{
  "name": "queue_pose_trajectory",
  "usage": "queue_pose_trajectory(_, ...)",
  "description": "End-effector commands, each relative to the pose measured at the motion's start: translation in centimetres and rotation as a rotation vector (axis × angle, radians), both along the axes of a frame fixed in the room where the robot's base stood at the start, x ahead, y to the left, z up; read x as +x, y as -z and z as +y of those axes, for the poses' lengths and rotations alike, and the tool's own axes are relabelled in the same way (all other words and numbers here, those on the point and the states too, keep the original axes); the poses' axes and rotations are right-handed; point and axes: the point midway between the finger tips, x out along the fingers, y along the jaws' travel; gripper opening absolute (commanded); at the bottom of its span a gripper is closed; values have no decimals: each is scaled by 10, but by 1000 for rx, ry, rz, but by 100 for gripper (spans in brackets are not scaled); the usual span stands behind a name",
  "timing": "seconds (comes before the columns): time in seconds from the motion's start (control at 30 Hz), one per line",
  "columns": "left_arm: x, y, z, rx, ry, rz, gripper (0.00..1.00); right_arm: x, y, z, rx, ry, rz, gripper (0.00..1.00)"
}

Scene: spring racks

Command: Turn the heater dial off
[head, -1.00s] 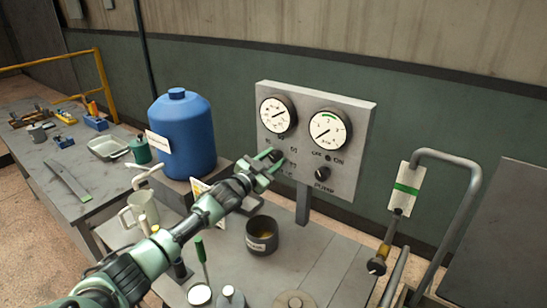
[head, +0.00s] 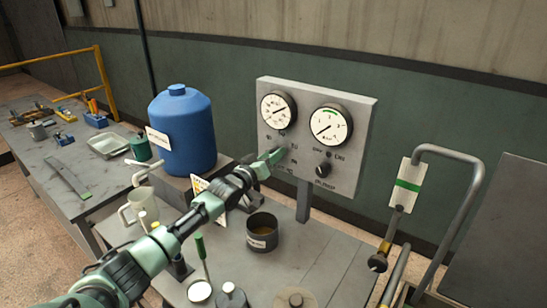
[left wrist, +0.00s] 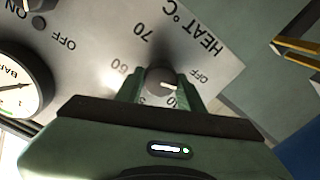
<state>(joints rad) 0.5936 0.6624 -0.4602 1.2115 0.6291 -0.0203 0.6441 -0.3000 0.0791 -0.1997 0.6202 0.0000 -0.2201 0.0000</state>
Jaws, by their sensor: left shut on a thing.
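The heater dial is a small dark grey knob with a white mark, seen in the left wrist view (left wrist: 158,80) among the markings HEAT °C, OFF and numbers up to 70. Its white mark points between OFF and 40. My left gripper (head: 270,159) is at the lower left of the grey panel (head: 345,182) in the head view, and its fingers hide the dial there. In the left wrist view my left gripper (left wrist: 160,90) has one green finger on each side of the dial and is shut on it. My right gripper is not in view.
The panel also carries two round gauges (head: 329,124) and a black PUMP knob (head: 323,170). A blue tank (head: 182,130) stands left of the panel. A dark cup (head: 262,232) stands on the table below my arm. A bent grey pipe (head: 470,205) rises at right.

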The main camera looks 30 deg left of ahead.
Motion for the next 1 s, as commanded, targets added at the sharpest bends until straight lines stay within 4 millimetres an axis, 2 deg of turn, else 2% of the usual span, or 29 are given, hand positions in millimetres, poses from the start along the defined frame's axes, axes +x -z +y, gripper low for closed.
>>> queue_pose_trajectory(0.03, -1, 5, -1, -30, 1, 12, 0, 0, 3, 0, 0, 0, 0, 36)
queue_pose_trajectory(0.4, -1, 5, 0, -180, 0, 34, 0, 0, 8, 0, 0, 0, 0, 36)
queue_pose_trajectory(0.93, -1, 5, -1, -205, 0, 39, 0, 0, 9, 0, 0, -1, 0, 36)
queue_pose_trajectory(0.97, -1, 5, -1, -205, 0, 39, 40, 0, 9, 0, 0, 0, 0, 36)
queue_pose_trajectory(1.0, -1, 5, -1, -205, 0, 39, 52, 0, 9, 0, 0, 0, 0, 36)
